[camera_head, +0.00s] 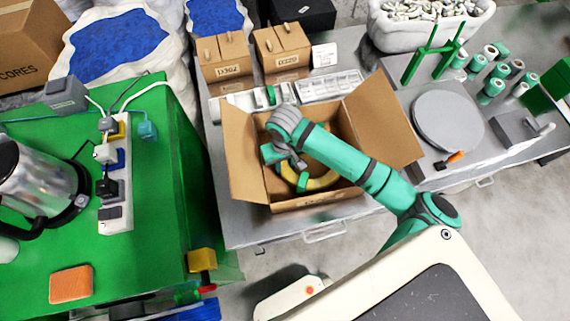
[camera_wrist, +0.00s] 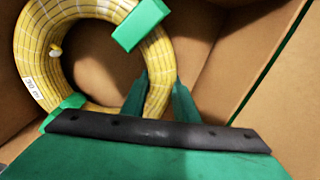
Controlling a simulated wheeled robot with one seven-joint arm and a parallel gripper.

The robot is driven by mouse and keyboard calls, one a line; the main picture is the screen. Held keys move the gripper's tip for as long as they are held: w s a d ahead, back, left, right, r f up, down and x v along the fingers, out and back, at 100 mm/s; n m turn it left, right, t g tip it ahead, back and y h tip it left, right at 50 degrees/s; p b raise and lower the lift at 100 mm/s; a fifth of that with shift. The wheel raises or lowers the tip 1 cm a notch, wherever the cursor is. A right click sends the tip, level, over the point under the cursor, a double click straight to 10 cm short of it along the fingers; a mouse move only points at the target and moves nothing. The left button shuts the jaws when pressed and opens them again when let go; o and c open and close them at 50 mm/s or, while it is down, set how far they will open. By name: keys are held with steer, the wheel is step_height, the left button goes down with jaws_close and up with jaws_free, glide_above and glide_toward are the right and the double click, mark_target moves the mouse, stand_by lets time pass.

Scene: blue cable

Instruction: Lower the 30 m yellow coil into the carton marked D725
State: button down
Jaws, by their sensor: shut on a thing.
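The yellow coil (camera_head: 326,181) has green bands and is inside the open carton (camera_head: 243,158). In the wrist view the coil (camera_wrist: 42,68) carries a small white tag whose print is too small to read surely. My gripper (camera_head: 297,166) reaches down into the carton, and in the wrist view its two green fingers (camera_wrist: 160,92) are shut on the near right part of the ring. Brown carton walls surround the coil there. I cannot tell whether the coil touches the carton floor. No D725 mark is readable on this carton.
The carton's flaps (camera_head: 385,118) stand open on the grey table (camera_head: 245,228). Two smaller cartons (camera_head: 224,62) stand behind it, with a parts tray (camera_head: 330,86). A round grey plate (camera_head: 448,121) and several green spools (camera_head: 490,90) are to the right. A green bench (camera_head: 150,240) is left.

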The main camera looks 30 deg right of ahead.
steer(key=shift+w+f, duration=0.1)
steer(key=shift+f, duration=0.4)
stand_by(0.5)
steer(key=c, duration=1.7)
jaws_free()
steer(key=shift+o, duration=0.6)
steer(key=shift+a, duration=0.1)
steer(key=o, duration=0.4)
steer(key=shift+f, duration=0.1)
steer(key=shift+r, duration=3.55)
steer(key=shift+r, duration=0.1)
